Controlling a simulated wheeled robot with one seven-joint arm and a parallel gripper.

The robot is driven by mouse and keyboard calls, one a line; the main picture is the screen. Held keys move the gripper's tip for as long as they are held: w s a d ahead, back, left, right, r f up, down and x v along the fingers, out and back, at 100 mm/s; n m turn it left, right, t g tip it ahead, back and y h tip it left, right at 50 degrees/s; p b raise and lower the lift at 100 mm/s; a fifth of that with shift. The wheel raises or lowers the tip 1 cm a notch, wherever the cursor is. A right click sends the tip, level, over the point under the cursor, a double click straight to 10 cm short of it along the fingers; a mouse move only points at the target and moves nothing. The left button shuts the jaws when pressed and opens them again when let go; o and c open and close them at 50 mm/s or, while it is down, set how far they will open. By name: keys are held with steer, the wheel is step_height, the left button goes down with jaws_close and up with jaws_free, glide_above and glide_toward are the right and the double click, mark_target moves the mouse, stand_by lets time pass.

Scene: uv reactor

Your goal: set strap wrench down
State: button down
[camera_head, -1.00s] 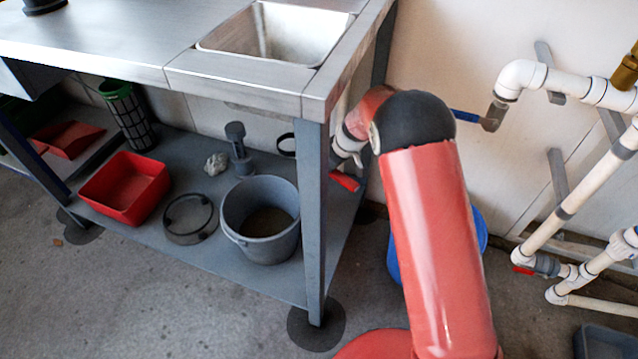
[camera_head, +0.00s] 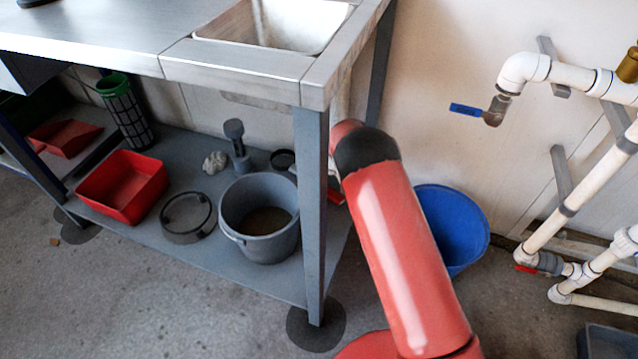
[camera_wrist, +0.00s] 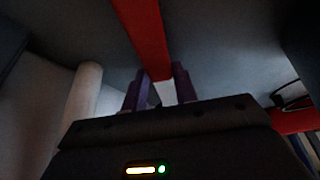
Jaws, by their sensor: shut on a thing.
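The strap wrench has a red handle and a dark loop. In the wrist view its red handle (camera_wrist: 143,38) runs down from the top edge to between the purple fingers of my gripper (camera_wrist: 158,90), which is shut on it. In the head view the dark loop (camera_head: 283,159) shows left of the bench's front leg, low over the lower shelf (camera_head: 190,252). A small red part shows right of that leg. The leg and my red arm hide most of the gripper. Whether the wrench touches the shelf, I cannot tell.
The bench leg (camera_head: 311,210) stands close to my arm. A blue bucket (camera_head: 452,228) is on the floor.

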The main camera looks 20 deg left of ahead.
steer(key=shift+f, duration=0.4)
steer(key=shift+f, duration=0.2)
steer(key=c, duration=1.1)
jaws_free()
steer(key=shift+r, duration=0.1)
steer(key=shift+r, duration=0.1)
steer(key=p+v, duration=0.1)
steer(key=v, duration=1.1)
steer(key=shift+p, duration=0.3)
